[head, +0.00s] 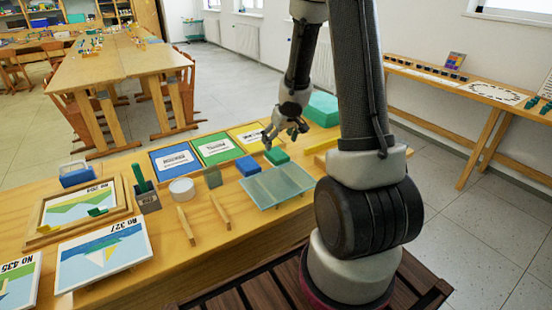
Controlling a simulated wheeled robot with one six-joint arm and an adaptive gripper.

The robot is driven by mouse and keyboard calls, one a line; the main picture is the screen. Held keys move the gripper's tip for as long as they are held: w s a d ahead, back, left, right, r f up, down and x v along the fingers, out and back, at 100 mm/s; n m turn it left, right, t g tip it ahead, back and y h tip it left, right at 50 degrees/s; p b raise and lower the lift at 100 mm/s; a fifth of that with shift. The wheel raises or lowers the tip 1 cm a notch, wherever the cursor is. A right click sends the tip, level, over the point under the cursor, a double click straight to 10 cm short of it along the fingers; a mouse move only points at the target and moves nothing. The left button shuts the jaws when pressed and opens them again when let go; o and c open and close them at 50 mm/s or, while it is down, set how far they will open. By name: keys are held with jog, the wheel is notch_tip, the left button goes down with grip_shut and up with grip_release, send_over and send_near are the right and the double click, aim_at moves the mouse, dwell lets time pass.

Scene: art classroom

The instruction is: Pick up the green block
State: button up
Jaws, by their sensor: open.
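A small green block (277,156) lies on the near wooden table (230,240), just right of a blue block (248,165). My gripper (284,138) is open and empty, just above and behind the green block in the picture. Its fingers point down. They appear apart from the block, but the exact height cannot be told.
A glass panel (279,185) lies in front of the blocks. Blue (175,157), green (216,147) and yellow (248,134) trays with cards stand behind. A white round container (182,190) and wooden sticks (221,212) lie left.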

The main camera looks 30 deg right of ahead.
aim_at(278, 154)
jog(key=shift+w+a+f, duration=0.1)
jog(key=shift+w+f, duration=0.05)
jog(key=shift+f, duration=0.35)
jog(key=shift+w+a+f, duration=0.1)
jog(key=shift+f, duration=0.35)
jog(key=shift+s+d+x, duration=0.1)
jog(key=shift+d+x, duration=0.05)
jog(key=shift+x, duration=0.95)
jog(key=shift+s+d+x, duration=0.1)
jog(key=shift+d+x, duration=0.1)
jog(key=shift+x, duration=0.9)
jog(key=shift+d+x, duration=0.15)
jog(key=shift+x, duration=1)
jog(key=shift+f, duration=0.25)
jog(key=shift+s, duration=0.1)
jog(key=c, duration=1.1)
